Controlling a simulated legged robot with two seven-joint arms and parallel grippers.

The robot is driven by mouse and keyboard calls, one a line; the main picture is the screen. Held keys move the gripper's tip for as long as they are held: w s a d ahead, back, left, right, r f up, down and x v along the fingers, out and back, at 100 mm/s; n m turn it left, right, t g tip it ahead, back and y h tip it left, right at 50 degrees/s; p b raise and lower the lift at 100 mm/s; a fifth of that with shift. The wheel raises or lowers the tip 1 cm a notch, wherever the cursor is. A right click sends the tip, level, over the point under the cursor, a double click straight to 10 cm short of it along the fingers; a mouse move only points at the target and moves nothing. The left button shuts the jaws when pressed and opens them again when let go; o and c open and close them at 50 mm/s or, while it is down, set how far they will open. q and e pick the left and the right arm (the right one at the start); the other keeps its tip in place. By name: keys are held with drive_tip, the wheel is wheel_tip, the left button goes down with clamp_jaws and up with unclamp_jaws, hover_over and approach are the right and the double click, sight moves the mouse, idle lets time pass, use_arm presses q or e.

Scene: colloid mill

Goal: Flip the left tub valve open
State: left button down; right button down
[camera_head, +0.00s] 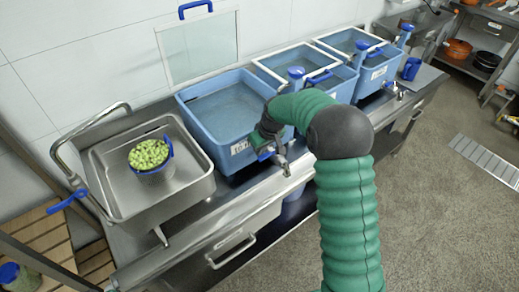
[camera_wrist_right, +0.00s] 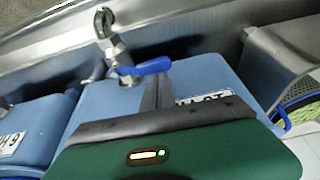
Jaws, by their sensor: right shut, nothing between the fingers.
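The left tub (camera_head: 190,103) is a light blue bin filled with water, with a metal valve (camera_head: 281,163) low on its front. The valve's blue lever (camera_head: 265,156) shows beside my right gripper (camera_head: 262,150). In the right wrist view the curved metal valve (camera_wrist_right: 112,45) hangs from the tub (camera_wrist_right: 90,105), and its blue lever (camera_wrist_right: 148,67) sticks out sideways to the right. My right gripper's fingers (camera_wrist_right: 157,92) are shut and empty, with their tips at the outer part of the lever. I cannot tell if they touch it. My green arm hides part of the tub's front. My left gripper is not in view.
A steel sink (camera_head: 115,165) with a basket of green pieces (camera_head: 150,156) stands left of the tub. Two more blue tubs (camera_head: 345,90) (camera_head: 385,65) stand to the right. The steel counter front (camera_head: 225,230) runs below. The floor (camera_head: 430,220) at right is mostly clear.

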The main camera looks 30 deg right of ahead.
sight(263, 158)
drive_tip(key=shift+s+a+r+n, duration=0.1)
drive_tip(key=shift+s+a+n, duration=0.15)
drive_tip(key=shift+n, duration=0.05)
drive_tip(key=shift+s+n, duration=0.15)
drive_tip(key=shift+n, duration=0.15)
drive_tip(key=s+n, duration=0.1)
drive_tip(key=s+n+y+p, duration=0.1)
drive_tip(key=n, duration=0.1)
drive_tip(key=shift+s+d+n+y, duration=0.15)
drive_tip(key=shift+d+n+y, duration=0.05)
drive_tip(key=shift+n+y, duration=0.1)
drive_tip(key=s+d+n+g+y+p, duration=0.2)
drive_tip(key=s+d+n+g+p, duration=0.1)
drive_tip(key=n, duration=0.9)
drive_tip(key=s+d+p, duration=0.1)
drive_tip(key=d+p, duration=0.1)
drive_tip(key=p, duration=0.1)
drive_tip(key=shift+s+d+g+p, duration=0.3)
drive_tip(key=shift+s, duration=0.1)
drive_tip(key=shift+r, duration=0.1)
